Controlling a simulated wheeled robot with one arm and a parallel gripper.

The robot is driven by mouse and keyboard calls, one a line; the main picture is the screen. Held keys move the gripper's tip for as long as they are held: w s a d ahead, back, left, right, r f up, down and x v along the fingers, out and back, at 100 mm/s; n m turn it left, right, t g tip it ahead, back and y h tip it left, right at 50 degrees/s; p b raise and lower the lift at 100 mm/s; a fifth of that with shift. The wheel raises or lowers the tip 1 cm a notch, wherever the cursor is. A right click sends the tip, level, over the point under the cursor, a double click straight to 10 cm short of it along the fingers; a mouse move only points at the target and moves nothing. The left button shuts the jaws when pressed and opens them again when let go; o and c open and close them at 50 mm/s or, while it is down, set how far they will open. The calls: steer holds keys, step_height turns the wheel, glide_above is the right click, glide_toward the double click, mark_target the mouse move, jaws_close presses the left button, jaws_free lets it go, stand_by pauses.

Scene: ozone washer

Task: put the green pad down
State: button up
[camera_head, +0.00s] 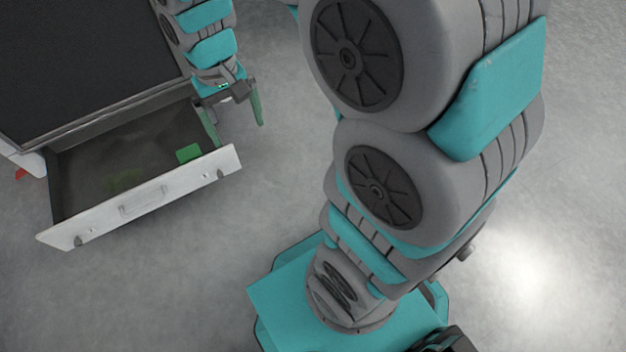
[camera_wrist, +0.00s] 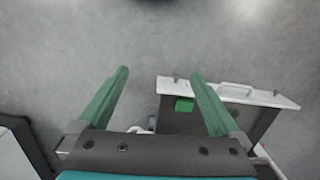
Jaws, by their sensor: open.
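The green pad (camera_head: 188,153) is a small bright green block inside the open drawer (camera_head: 140,197), at its right end near the front panel. It also shows in the wrist view (camera_wrist: 184,105), close behind the white drawer front. My gripper (camera_head: 239,135) is open with nothing between its green fingers. It is over the right end of the drawer, apart from the pad. In the wrist view the pad lies beside the right finger, and the gap between the fingertips (camera_wrist: 160,73) shows mostly floor.
A dark-topped cabinet (camera_head: 80,50) stands at the left with the drawer pulled out. A faint darker green patch (camera_head: 125,180) shows on the drawer floor; I cannot tell what it is.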

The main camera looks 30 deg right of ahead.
steer(key=s+d+r, duration=0.1)
steer(key=s+d, duration=0.1)
steer(key=s, duration=0.7)
steer(key=s+d+r, duration=0.1)
steer(key=s+d, duration=0.2)
steer(key=s, duration=0.7)
steer(key=shift+s+g, duration=0.25)
steer(key=shift+g, duration=0.15)
step_height(320, 180, up, 9)
steer(key=p, duration=0.9)
steer(key=shift+r, duration=0.1)
